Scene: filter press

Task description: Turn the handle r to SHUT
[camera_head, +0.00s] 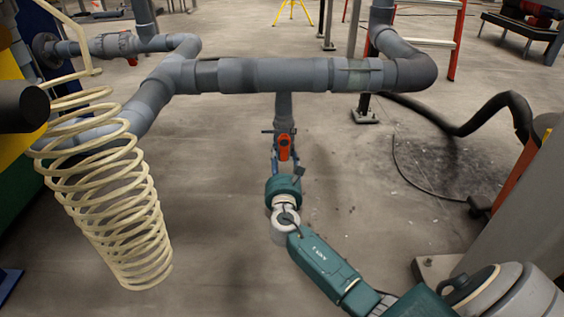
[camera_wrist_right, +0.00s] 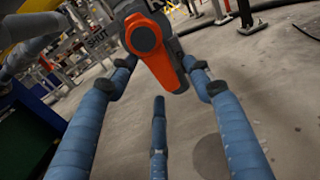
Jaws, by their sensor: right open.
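The orange handle r (camera_head: 284,147) sits on a grey pipe that drops from the horizontal pipe in the head view. In the right wrist view the handle (camera_wrist_right: 153,48) is large at the top centre, with its narrow end pointing down and slightly right. My right gripper (camera_head: 284,166) is directly in front of the handle. In the right wrist view its blue fingers (camera_wrist_right: 160,66) are spread, with the handle's lower end between the two outer ones. Contact cannot be told. My left gripper is not in view.
A thick grey pipe (camera_head: 265,74) runs across above the handle. A cream coiled hose (camera_head: 118,225) hangs at the left. A black hose (camera_head: 470,125) and a grey post (camera_head: 515,215) are at the right. Open concrete floor lies around my right forearm.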

